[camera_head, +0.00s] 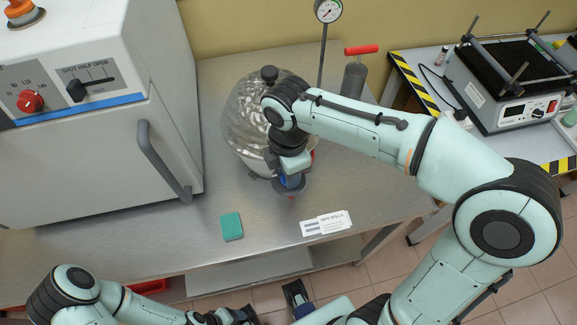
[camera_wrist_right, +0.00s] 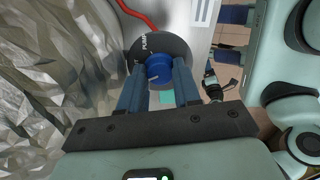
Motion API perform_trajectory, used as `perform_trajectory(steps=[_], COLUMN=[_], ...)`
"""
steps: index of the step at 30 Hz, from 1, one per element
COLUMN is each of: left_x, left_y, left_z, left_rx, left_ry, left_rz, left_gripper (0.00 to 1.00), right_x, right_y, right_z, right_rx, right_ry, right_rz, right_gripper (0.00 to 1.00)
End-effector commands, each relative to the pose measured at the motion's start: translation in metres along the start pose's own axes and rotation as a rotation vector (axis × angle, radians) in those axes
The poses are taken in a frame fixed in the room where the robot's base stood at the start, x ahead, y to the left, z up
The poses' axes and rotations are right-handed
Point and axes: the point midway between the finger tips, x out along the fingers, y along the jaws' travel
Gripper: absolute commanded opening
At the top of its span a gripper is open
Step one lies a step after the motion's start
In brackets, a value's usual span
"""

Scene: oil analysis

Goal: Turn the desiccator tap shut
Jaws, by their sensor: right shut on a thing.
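The desiccator (camera_head: 245,115) is a rounded vessel wrapped in crinkled foil with a dark knob on top, standing on the steel bench. Its foil side fills the left of the right wrist view (camera_wrist_right: 50,90). The tap is a blue knob (camera_wrist_right: 159,70) with a pale pointer line, on a dark round plate (camera_wrist_right: 178,45) lettered "PUMP". My right gripper (camera_head: 290,183) is at the desiccator's front, its two blue fingers (camera_wrist_right: 159,82) on either side of the knob, shut on it.
A large grey oven (camera_head: 100,110) with a handle stands left on the bench. A gauge (camera_head: 328,10) on a post is behind. A teal block (camera_head: 231,226) and a printed card (camera_head: 326,224) lie in front. A shaker device (camera_head: 505,90) is on the right table. A red hose (camera_wrist_right: 138,15) runs near the tap.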

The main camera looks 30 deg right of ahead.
Motion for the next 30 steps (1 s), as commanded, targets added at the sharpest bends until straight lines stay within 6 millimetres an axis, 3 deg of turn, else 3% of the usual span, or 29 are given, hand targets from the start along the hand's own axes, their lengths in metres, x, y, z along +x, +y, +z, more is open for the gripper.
perform_trajectory(steps=[15,30], left_x=[-0.01,-0.0115], left_y=[0.0039,0.0045], left_z=[-0.0009,-0.001], left_rx=[0.001,0.002], left_ry=[0.003,0.004], left_rz=[0.001,0.001], left_gripper=[0.69,0.69], right_x=[-0.0008,-0.0005], right_y=[0.0003,0.0004], right_z=[-0.0002,-0.0003], right_rx=[0.375,0.47], right_ry=[0.0,0.001], right_rz=[0.002,0.003], right_gripper=[0.02,0.02])
